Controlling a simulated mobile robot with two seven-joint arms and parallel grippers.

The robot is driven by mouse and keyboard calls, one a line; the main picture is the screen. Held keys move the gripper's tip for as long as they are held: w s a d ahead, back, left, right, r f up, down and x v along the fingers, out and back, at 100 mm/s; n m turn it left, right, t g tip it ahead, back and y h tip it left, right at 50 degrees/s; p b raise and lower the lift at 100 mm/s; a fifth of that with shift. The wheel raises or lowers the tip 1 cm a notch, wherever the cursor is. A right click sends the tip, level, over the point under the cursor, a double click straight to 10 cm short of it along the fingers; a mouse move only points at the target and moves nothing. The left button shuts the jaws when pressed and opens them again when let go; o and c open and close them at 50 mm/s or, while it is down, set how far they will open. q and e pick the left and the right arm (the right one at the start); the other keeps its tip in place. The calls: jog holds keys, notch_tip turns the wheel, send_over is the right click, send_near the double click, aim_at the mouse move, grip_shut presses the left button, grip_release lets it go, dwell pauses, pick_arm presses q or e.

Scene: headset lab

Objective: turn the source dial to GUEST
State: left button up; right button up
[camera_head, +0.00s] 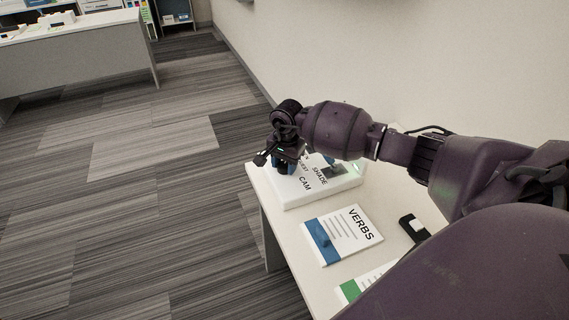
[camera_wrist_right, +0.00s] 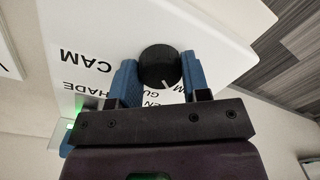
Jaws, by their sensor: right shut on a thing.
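A white box (camera_head: 320,189) with black labels sits at the far end of the white table. In the head view its labels SHADE and CAM are readable. My right gripper (camera_head: 285,162) is over its left part, and the dial is hidden there. In the right wrist view, the round black dial (camera_wrist_right: 159,66) sits between the two blue fingers of my right gripper (camera_wrist_right: 160,72), which are shut on its sides. A white pointer line on the dial points down and slightly right in that view, towards partly hidden labels, one starting with GU. My left gripper is not in view.
On the white table (camera_head: 290,235) lie a VERBS card (camera_head: 343,236), a black object (camera_head: 413,228) and a green-edged card (camera_head: 352,290). A green light (camera_wrist_right: 71,125) shows on the box. A wall stands behind; open carpet lies left.

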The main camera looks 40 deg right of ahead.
jog(key=m, duration=0.5)
jog(key=shift+r+m, duration=0.1)
jog(key=shift+m, duration=0.2)
jog(key=m+p, duration=0.1)
jog(key=m, duration=0.2)
jog(key=shift+m, duration=0.5)
jog(key=o, duration=0.9)
